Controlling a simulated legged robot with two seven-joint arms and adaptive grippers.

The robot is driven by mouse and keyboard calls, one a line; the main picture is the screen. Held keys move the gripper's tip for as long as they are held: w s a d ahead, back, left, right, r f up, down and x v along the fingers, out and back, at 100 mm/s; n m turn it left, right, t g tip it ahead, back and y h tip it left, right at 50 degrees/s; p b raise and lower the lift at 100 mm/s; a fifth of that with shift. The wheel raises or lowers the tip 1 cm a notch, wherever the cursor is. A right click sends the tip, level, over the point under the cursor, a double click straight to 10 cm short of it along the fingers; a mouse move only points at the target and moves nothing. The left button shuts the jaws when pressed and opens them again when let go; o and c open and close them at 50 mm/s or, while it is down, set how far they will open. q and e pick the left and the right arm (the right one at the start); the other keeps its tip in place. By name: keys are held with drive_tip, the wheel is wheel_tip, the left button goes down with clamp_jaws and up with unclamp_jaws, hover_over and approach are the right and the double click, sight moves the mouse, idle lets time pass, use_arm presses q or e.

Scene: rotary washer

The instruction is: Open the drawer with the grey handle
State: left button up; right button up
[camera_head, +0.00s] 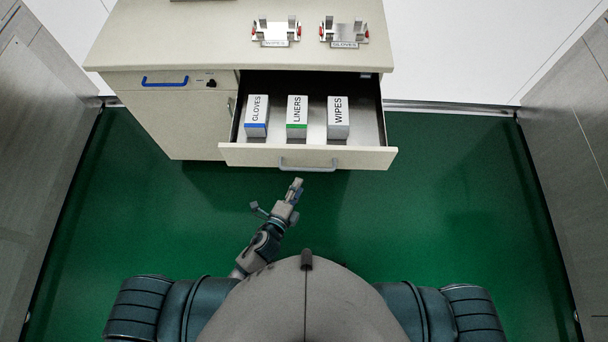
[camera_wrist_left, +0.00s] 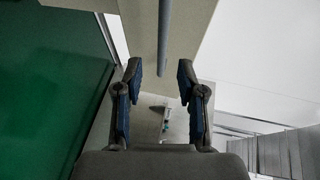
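The drawer with the grey handle (camera_head: 240,155) is pulled out from the cabinet. Its grey handle (camera_head: 308,166) is on the front panel, and it also shows in the left wrist view as a bar (camera_wrist_left: 164,45). My left gripper (camera_head: 297,184) is just in front of the handle, on the robot's side of it. In the left wrist view its fingers (camera_wrist_left: 159,75) are spread apart with nothing between them, and the bar lies beyond the fingertips, roughly centred in the gap. My right gripper is not in view.
Inside the drawer stand boxes marked GLOVES (camera_head: 256,115), LINERS (camera_head: 297,116) and WIPES (camera_head: 338,118). A closed drawer with a blue handle (camera_head: 165,82) is at left. Two holders (camera_head: 276,33) (camera_head: 344,32) stand on the countertop. Green floor (camera_head: 430,200) is clear at right.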

use_arm(q)
drive_tip(key=v, duration=0.3)
idle(0.5)
drive_tip(key=s+a+f+n+g+y, duration=0.1)
drive_tip(key=s+a+f+n+g, duration=0.15)
drive_tip(key=f, duration=0.65)
drive_tip(key=s+a+f+n+g+y, duration=0.1)
drive_tip(key=a+f+n+y, duration=0.2)
drive_tip(key=f, duration=0.6)
drive_tip(key=s+a+f+n+g, duration=0.2)
drive_tip(key=a+f+n, duration=0.15)
drive_tip(key=f, duration=0.45)
drive_tip(key=s+a+f+n+g+y, duration=0.1)
drive_tip(key=s+a+f+n+g, duration=0.3)
drive_tip(key=s+f, duration=0.5)
drive_tip(key=s+a+f+n+g+y, duration=0.1)
drive_tip(key=s+a+f+n+g, duration=0.3)
drive_tip(key=s+f, duration=0.6)
drive_tip(key=s+a+n, duration=0.1)
drive_tip(key=s+n, duration=0.1)
drive_tip(key=s, duration=0.3)
drive_tip(key=shift+s+a, duration=0.4)
drive_tip(key=shift+f, duration=0.1)
idle(1.7)
